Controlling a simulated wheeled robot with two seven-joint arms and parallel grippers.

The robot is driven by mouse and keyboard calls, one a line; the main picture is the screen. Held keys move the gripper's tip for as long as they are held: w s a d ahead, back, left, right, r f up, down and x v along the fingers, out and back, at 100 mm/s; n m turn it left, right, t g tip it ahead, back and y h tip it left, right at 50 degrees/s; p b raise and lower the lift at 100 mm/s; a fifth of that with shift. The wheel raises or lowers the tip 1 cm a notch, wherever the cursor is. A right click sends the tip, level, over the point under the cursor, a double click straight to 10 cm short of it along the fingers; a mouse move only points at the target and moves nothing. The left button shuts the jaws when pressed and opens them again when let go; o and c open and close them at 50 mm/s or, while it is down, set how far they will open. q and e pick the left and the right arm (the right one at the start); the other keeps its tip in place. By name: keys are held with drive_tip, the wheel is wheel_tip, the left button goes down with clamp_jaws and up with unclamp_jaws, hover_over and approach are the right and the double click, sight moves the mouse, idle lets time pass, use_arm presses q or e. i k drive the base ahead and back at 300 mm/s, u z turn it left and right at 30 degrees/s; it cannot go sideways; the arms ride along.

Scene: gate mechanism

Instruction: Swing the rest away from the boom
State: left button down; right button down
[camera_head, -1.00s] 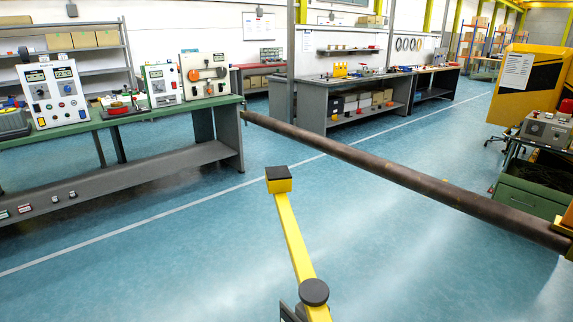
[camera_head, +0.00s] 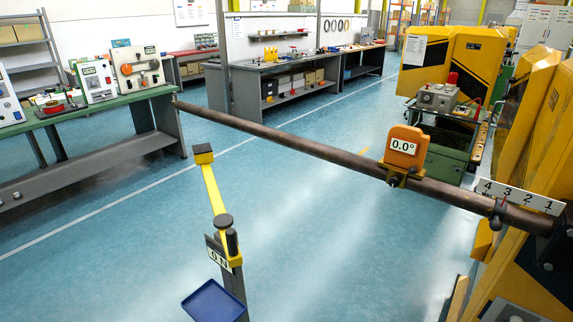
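The boom (camera_head: 300,146) is a long brown pole. It runs from the right side to a far end near the green bench. An orange box (camera_head: 404,146) reading 0.0° is clamped on it. The rest is a yellow arm (camera_head: 214,189) with a black-topped yellow block (camera_head: 203,154) at its far end. The block shows below the boom, with blue floor between them in the picture. The yellow arm meets a dark round knob (camera_head: 223,221) at its near end, above a dark post (camera_head: 233,288). Neither of my grippers is in view.
A white sign (camera_head: 219,254) and a blue tray (camera_head: 212,301) are at the post. A numbered plate (camera_head: 520,196) is by the boom's right end, near yellow machine housings (camera_head: 520,278). A green bench (camera_head: 100,117) stands left. The floor between is clear.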

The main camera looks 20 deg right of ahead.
sight(203, 153)
drive_tip(key=z, duration=1.5)
drive_tip(key=i, duration=0.85)
drive_tip(key=u, duration=0.2)
